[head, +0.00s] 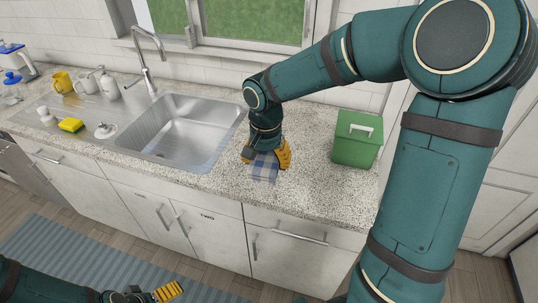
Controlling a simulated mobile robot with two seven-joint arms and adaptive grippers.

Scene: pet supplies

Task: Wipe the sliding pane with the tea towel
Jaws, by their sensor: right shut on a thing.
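The tea towel (263,167) is blue and white checked and lies on the speckled countertop to the right of the sink. My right gripper (268,156) is shut on the tea towel at the counter surface; its yellow fingers show at both sides of the cloth. The sliding pane (255,18) is in the window above the counter at the back, with green outside; its top is cut off by the frame. My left gripper (168,292) is low at the bottom left, in front of the cabinets and away from the counter; its jaw gap is unclear.
A green lidded box (356,139) stands right of my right gripper. The steel sink (185,130) and tall faucet (146,62) are to the left. Counter around the towel is clear.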

